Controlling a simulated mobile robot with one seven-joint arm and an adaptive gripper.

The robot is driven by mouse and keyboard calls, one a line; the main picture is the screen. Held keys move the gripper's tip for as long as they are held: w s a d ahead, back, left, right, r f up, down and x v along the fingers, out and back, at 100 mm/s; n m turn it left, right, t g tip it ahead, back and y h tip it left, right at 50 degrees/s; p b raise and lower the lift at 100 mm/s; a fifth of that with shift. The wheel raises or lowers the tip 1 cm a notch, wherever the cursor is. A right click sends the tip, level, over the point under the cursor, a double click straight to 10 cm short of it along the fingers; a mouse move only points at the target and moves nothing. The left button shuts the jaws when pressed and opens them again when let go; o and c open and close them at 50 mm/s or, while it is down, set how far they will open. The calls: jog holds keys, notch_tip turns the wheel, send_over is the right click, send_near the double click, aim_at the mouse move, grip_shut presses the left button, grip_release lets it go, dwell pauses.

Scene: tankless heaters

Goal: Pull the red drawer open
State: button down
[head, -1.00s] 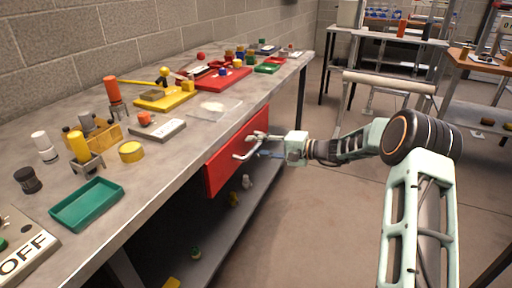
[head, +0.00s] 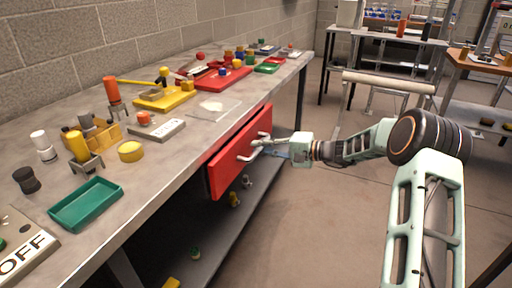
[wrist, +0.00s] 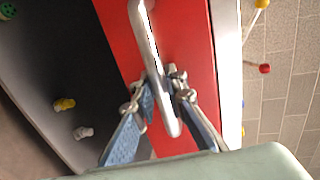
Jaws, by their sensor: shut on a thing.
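The red drawer (head: 238,153) is under the front edge of the grey workbench, and its front stands a little out from the bench. It has a silver bar handle (head: 254,149). In the wrist view the red drawer front (wrist: 188,50) fills the middle, with the handle (wrist: 150,45) running down across it. My gripper (head: 277,151) is at the handle in the head view. In the wrist view my gripper (wrist: 162,92) has one finger on each side of the bar, shut on it near its lower end. The drawer's inside is hidden.
A lower shelf (head: 222,222) with small items lies beneath the drawer. The floor (head: 310,230) in front of the drawer is clear.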

jog(key=f+v, duration=0.2)
jog(key=v, duration=1.1)
jog(key=d+f+v, duration=0.1)
jog(key=f+v, duration=0.2)
jog(key=v, duration=1)
jog(key=shift+s+d+f+b, duration=0.2)
jog(key=shift+f+b, duration=0.05)
jog(key=shift+b, duration=0.1)
jog(key=c, duration=2)
grip_release()
jog(key=shift+o, duration=0.2)
jog(key=v, duration=1.2)
jog(key=shift+w+a, duration=0.1)
